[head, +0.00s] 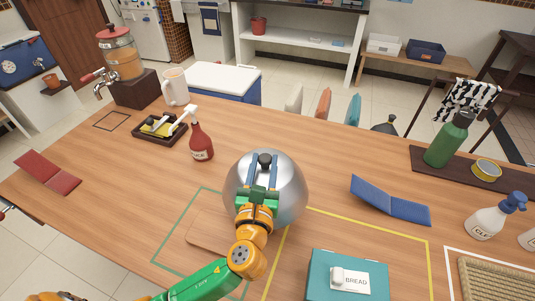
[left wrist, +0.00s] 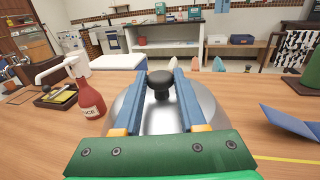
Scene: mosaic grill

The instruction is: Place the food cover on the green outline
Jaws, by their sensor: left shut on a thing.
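The food cover is a shiny silver dome (head: 290,200) with a black knob (head: 265,158). In the head view it is at the middle of the table, over the right part of the green outline (head: 176,228) and the upper left of the yellow outline. I cannot tell whether it touches the table. My left gripper (head: 264,172) is shut on the knob from the near side. In the left wrist view the knob (left wrist: 160,80) sits between the two blue fingers, with the dome (left wrist: 203,106) behind. The right gripper is not in view.
A wooden board (head: 205,232) lies inside the green outline. A red sauce bottle (head: 201,143) stands behind left. A teal bread box (head: 325,262) stands at the front, inside the yellow outline (head: 380,226).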

